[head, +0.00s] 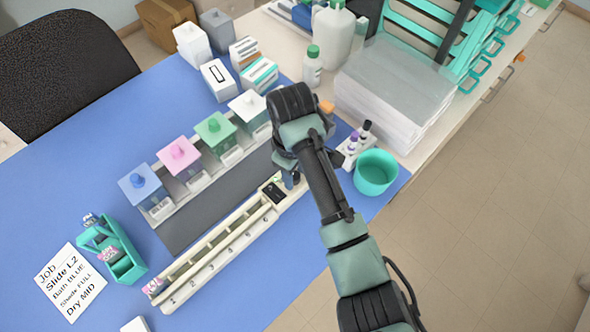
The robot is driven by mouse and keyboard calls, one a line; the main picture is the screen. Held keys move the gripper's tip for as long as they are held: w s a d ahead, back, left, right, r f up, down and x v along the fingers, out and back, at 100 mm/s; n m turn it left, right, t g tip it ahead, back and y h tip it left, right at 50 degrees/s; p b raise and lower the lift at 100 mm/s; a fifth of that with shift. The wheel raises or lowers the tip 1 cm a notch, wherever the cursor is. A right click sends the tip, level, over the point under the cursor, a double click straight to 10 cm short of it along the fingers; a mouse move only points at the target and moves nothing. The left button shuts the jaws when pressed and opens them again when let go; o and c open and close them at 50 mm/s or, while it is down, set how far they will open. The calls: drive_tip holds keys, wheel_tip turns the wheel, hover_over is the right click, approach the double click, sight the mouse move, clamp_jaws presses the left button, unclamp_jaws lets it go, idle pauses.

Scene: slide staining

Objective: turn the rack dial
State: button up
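The long cream rack (222,252) with numbered slots lies diagonally on the blue mat, with a pink tag at its lower left end. A small black part (273,191) sits near its upper right end; I cannot tell if it is the dial. My gripper (291,181) points down at this upper right end, just right of the black part. My wrist covers most of the gripper and some of the rack end. I cannot tell whether the fingers touch anything or how far apart they are. No dial shows clearly.
Several lidded baths, including blue (142,186), pink (178,153) and green (214,130), stand behind the rack. A teal cup (375,172) and a small vial holder (353,148) stand close right of my arm. A teal holder (117,252) and job card (70,281) lie left.

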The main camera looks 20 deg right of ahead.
clamp_jaws()
drive_tip(key=shift+a+p, duration=0.1)
drive_tip(key=shift+p, duration=0.2)
drive_tip(key=shift+r+m+p, duration=0.15)
drive_tip(key=shift+m+p, duration=0.4)
drive_tip(key=shift+m, duration=0.15)
drive_tip(key=shift+m+p, duration=1.1)
drive_tip(key=m+p, duration=0.2)
drive_tip(key=m, duration=0.1)
drive_tip(key=shift+w+m+g+p, duration=0.1)
drive_tip(key=shift+m+g+p, duration=0.3)
drive_tip(key=shift+m, duration=1.2)
